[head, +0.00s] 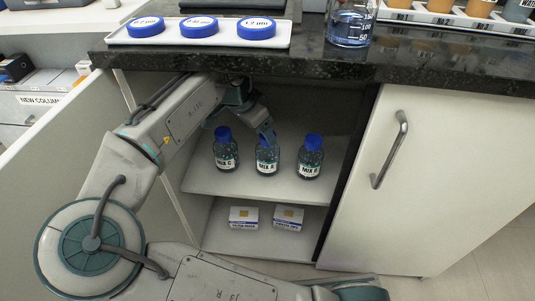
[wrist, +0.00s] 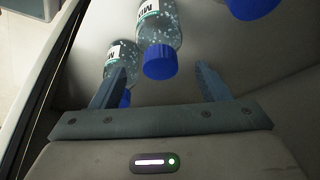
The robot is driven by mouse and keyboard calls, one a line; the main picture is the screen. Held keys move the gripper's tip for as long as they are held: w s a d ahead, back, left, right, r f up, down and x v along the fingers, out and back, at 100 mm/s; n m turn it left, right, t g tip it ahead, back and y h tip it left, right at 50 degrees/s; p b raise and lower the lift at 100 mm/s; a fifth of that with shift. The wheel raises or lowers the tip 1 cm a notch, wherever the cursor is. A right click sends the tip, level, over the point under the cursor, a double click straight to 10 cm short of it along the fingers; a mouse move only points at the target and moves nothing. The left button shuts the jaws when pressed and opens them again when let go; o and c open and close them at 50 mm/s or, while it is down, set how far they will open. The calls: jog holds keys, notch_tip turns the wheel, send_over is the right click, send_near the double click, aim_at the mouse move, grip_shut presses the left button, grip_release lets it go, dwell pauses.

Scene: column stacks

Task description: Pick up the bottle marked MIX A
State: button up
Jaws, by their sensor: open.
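Three clear bottles with blue caps stand in a row on the upper cupboard shelf. In the head view the middle bottle's label seems to read MIX A (head: 266,167). The left bottle reads MIX C (head: 226,163); the right bottle's last letter (head: 310,169) is hard to read. My gripper (head: 268,134) is at the middle bottle's cap, which it partly hides. In the wrist view my gripper (wrist: 162,68) is open and empty, with a capped bottle (wrist: 158,28) between and beyond its fingers. The left finger overlaps another bottle (wrist: 119,56). Labels there are cut off.
The dark counter edge (head: 330,72) overhangs the cupboard. Two small boxes (head: 243,218) (head: 288,218) sit on the lower shelf (head: 225,248). A closed white door (head: 410,180) is at right. On the counter are a tray with blue lids (head: 200,40) and a beaker (head: 350,25).

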aim_at(268, 153)
jog(key=shift+w+d, duration=0.15)
jog(key=shift+d, duration=0.05)
jog(key=b+x, duration=0.2)
jog(key=x, duration=0.3)
jog(key=shift+w+d+f, duration=0.1)
jog(key=shift+d, duration=0.1)
grip_shut()
